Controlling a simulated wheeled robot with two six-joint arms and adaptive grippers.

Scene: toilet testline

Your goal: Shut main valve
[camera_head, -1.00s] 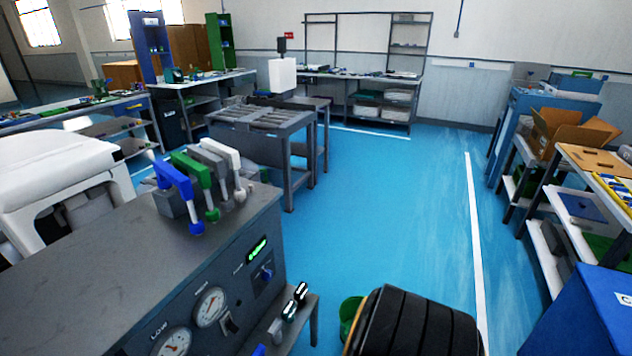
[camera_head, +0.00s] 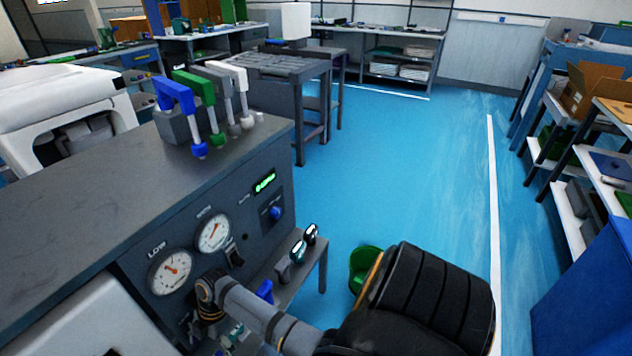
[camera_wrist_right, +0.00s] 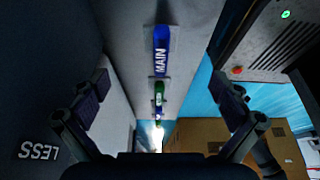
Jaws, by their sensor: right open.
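In the right wrist view a blue valve handle (camera_wrist_right: 160,42) lettered MAIN stands ahead. It lies midway across the picture, between the finger lines. My right gripper (camera_wrist_right: 160,88) is open, with one finger on each side and a gap to the handle. A green piece (camera_wrist_right: 158,90) shows behind the blue one. In the head view my right arm reaches toward the gauge panel (camera_head: 243,222) from below; its gripper is not clearly visible. A small blue part (camera_head: 264,291) sits low beside the panel. Whether it is the MAIN handle, I cannot tell. My left gripper is not in view.
Blue (camera_head: 177,98), green (camera_head: 195,90) and paler lever handles stand on the grey bench top (camera_head: 90,200). Two gauges (camera_head: 214,233) face the arm. A green bin (camera_head: 363,266) stands on the floor. The blue floor (camera_head: 410,170) beyond is clear.

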